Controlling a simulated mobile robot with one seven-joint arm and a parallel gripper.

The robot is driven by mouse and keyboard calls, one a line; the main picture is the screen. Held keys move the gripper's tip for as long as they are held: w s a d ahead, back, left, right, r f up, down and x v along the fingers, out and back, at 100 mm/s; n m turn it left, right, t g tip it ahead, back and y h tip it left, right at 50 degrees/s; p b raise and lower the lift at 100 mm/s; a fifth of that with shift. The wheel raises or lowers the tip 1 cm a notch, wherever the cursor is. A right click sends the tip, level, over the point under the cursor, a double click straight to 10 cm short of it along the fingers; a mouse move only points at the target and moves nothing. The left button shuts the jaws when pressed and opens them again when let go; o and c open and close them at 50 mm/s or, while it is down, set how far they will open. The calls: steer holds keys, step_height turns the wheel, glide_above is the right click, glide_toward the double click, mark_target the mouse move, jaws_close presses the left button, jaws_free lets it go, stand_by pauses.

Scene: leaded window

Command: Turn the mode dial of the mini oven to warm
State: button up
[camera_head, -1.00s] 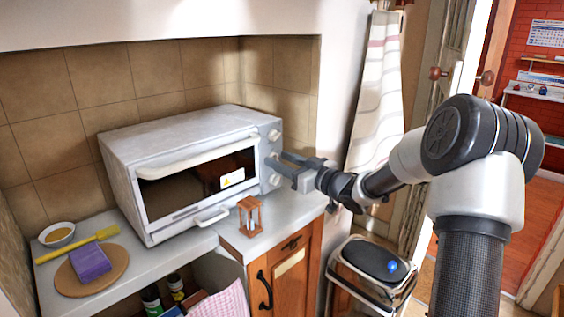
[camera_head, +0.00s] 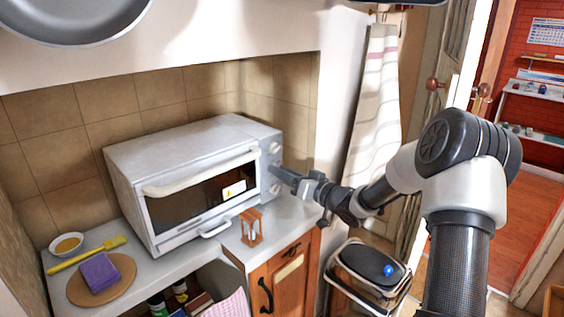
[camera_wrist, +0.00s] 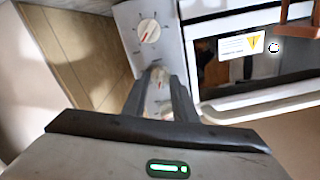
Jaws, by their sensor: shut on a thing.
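The white mini oven (camera_head: 190,150) stands on the counter with its door shut and a column of dials on the right of its front. My gripper (camera_head: 277,170) reaches in from the right, its fingers at the middle dial. In the wrist view my gripper (camera_wrist: 160,92) is shut on this middle dial (camera_wrist: 157,76), which is partly hidden between the fingers. Another dial (camera_wrist: 148,31) with a red pointer mark is clear of the fingers; it is the lower dial (camera_head: 275,187) in the head view. The upper dial (camera_head: 274,148) is free. The dial labels are too small to read.
A small wooden hourglass (camera_head: 251,227) stands on the counter in front of the oven, below my gripper. A bowl (camera_head: 67,246), a yellow utensil and a board with a purple sponge (camera_head: 100,272) lie at left. A bin (camera_head: 368,266) stands below my arm.

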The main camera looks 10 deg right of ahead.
steer(key=shift+d+m+p, duration=0.1)
steer(key=shift+m+p, duration=2.95)
steer(key=shift+m, duration=0.65)
steer(key=shift+f, duration=0.1)
steer(key=o, duration=1)
steer(key=v, duration=1.7)
steer(key=shift+s+d, duration=0.1)
steer(key=shift+s, duration=0.05)
